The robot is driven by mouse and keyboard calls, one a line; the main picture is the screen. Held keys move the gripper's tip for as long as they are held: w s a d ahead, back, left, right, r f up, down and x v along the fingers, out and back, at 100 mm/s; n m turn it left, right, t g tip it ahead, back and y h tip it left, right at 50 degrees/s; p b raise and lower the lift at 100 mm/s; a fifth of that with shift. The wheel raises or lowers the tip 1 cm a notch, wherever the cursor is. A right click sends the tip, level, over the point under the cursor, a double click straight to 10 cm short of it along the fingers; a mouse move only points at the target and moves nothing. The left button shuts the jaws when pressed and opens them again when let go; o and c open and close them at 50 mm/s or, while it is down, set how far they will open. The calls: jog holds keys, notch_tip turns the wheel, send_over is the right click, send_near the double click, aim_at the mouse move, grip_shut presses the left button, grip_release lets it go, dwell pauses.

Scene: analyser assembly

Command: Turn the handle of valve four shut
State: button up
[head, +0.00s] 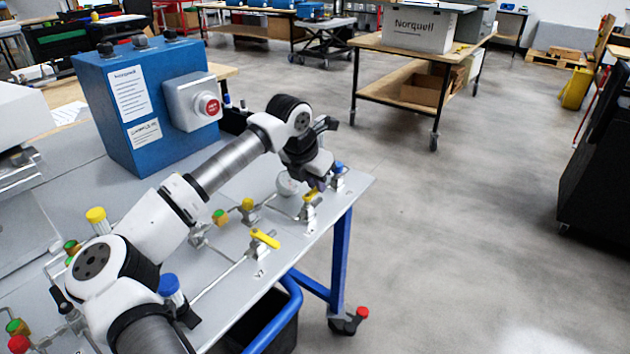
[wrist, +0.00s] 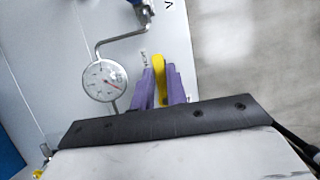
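My gripper (wrist: 160,80) points down over the table's right edge. Its two purple fingers stand on either side of a yellow valve handle (wrist: 159,68), which fills the gap between them, so it looks shut on the handle. In the head view, my gripper (head: 312,180) is above that yellow handle (head: 311,195), which is partly hidden. A second yellow handle (head: 265,238) lies nearer on the same panel, apart from the gripper. A printed label beside the gripped handle is too small to read, so I cannot tell the valve's number.
A round pressure gauge (wrist: 105,80) stands just left of the fingers, with a bent pipe (wrist: 118,40) beyond it. A blue-capped fitting (head: 338,168) is behind the gripper. A blue control box (head: 150,105) with a red button stands at the back left.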

grip_shut()
jog(key=m, duration=0.1)
jog(key=m+g, duration=0.1)
jog(key=m, duration=0.1)
jog(key=m+h, duration=0.1)
jog(key=shift+s+d+m+b, duration=0.3)
jog(key=shift+s+d+b, duration=0.05)
jog(key=shift+s+d, duration=0.05)
jog(key=m+g, duration=0.1)
jog(key=m, duration=0.1)
jog(key=s+m+g, duration=0.1)
jog(key=m, duration=0.2)
jog(key=shift+s+d+h, duration=0.15)
jog(key=shift+d+h, duration=0.05)
jog(key=shift+h, duration=0.2)
jog(key=m+g, duration=0.1)
jog(key=m, duration=0.1)
jog(key=s+m, duration=0.1)
jog(key=m, duration=0.1)
jog(key=shift+g+p, duration=0.4)
jog(key=shift+s+a+m+g+y, duration=0.15)
jog(key=shift+m+g, duration=0.1)
jog(key=shift+m, duration=0.5)
jog(key=shift+s+a+m+g+y, duration=0.1)
jog(key=shift+s+m+g+y, duration=0.15)
jog(key=shift+m, duration=0.45)
jog(key=shift+s+a+m+g+y, duration=0.1)
jog(key=shift+m+g, duration=0.2)
jog(key=shift+m, duration=0.45)
